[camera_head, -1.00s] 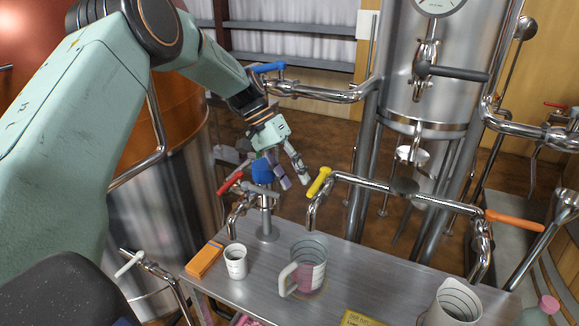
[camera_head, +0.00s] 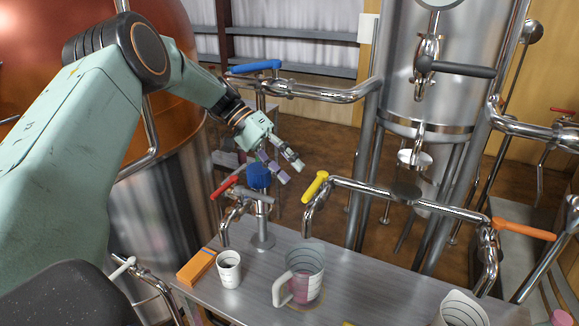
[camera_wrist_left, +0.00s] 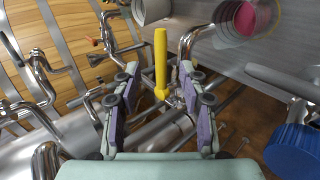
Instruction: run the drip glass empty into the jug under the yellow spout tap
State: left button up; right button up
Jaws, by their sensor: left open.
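The yellow tap handle (camera_head: 315,187) sits on a curved steel spout pipe at the table's back edge. A clear jug with a white handle and some pink in it (camera_head: 305,283) stands on the table below that spout. My left gripper (camera_head: 291,171) is open and empty, up and left of the yellow handle. In the left wrist view the yellow handle (camera_wrist_left: 160,55) appears between the open fingers, beyond their tips; no contact is visible. I cannot tell for sure which part is the drip glass. My right gripper is not in view.
A small white cup (camera_head: 229,270) and an orange block (camera_head: 197,267) stand left of the jug. A red handle (camera_head: 224,188) and a blue handle (camera_head: 255,67) are near my left gripper. An orange handle (camera_head: 524,229) and a marked jug (camera_head: 461,309) are at right.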

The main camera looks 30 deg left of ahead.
aim_at(311, 190)
pick_arm(q)
jog(key=b+x, duration=0.1)
jog(key=x, duration=0.2)
jog(key=b+x, duration=0.2)
jog(key=x, duration=0.2)
jog(key=shift+w+a, duration=0.15)
jog(key=shift+w, duration=0.1)
jog(key=shift+w+d+f+b, duration=0.3)
jog(key=shift+w+f+b, duration=0.2)
jog(key=shift+w+f, duration=0.15)
jog(key=shift+s+r, duration=0.15)
jog(key=shift+s, duration=0.1)
jog(key=shift+s+r, duration=0.1)
jog(key=shift+s, duration=0.05)
jog(key=shift+c, duration=1.5)
jog(key=c, duration=0.3)
grip_shut()
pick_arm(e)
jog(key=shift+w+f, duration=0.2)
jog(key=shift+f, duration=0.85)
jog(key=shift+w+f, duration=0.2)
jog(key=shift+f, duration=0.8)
